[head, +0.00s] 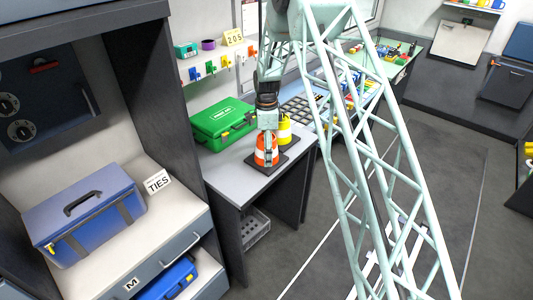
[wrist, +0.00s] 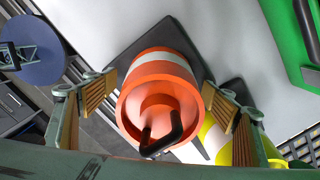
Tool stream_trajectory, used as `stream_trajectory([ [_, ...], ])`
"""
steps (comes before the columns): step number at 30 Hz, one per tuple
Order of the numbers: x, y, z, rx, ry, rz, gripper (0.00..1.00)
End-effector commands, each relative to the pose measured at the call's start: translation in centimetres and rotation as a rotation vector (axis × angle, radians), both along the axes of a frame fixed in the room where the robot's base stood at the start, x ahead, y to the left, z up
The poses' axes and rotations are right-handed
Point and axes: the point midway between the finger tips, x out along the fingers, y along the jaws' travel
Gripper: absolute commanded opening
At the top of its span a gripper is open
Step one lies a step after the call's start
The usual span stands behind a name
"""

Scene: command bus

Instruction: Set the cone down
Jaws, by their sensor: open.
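The orange cone (head: 265,150) with a white band stands upright on its dark square base on the grey desk top (head: 228,172). In the wrist view the cone (wrist: 158,95) shows from above, with a dark hook-shaped handle on its top. My gripper (head: 267,133) is right over the cone. In the wrist view my gripper (wrist: 160,100) is open, with one ribbed finger pad on each side of the cone's top. A small gap seems to show on the left; on the right I cannot tell whether the pad touches.
A yellow cone (head: 284,130) stands just behind to the right, close to the right finger. A green case (head: 222,122) lies to the left on the desk. The desk's front left is clear. A blue toolbox (head: 90,215) sits on the nearer counter.

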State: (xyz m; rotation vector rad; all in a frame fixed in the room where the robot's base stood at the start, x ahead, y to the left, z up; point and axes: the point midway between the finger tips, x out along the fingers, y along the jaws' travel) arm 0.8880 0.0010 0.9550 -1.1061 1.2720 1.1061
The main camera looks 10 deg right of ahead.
Motion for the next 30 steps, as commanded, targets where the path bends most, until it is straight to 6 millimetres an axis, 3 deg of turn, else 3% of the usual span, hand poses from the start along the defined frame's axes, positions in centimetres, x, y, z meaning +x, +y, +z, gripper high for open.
stream_trajectory([
  [3, 0.01, 0.00, 0.01, 0.000, 0.000, 0.000, 0.76],
  [17, 0.07, 0.00, 0.11, 0.000, -0.002, 0.000, 0.34],
  [30, 0.11, 0.00, 0.55, 0.000, -0.003, 0.000, 0.33],
])
